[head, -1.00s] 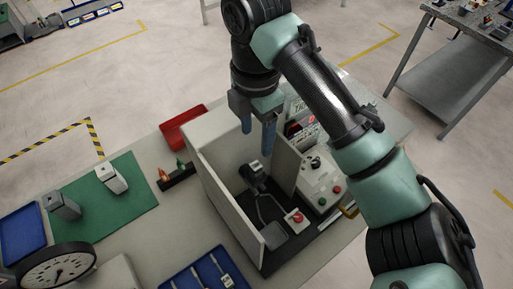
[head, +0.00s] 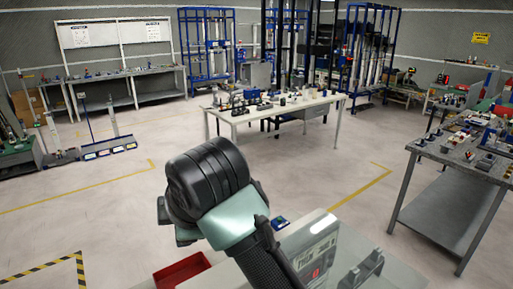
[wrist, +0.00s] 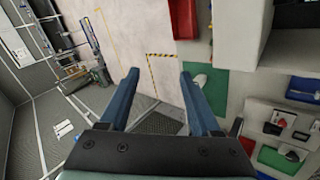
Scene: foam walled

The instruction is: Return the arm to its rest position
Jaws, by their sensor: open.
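My gripper (wrist: 158,75) shows in the wrist view with its two blue fingers spread apart and nothing between them. It is in the air, with the floor far beyond the fingertips. In the head view my arm rises from the bottom edge and its black and pale green wrist end is left of centre. The fingers are hidden there behind the wrist.
A red bin (head: 181,271) and part of the near bench show below my arm. The wrist view shows a green mat (wrist: 213,90) right of the fingers. A long table (head: 285,107) stands farther off, and a grey workbench (head: 440,185) is at right. Open floor lies between.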

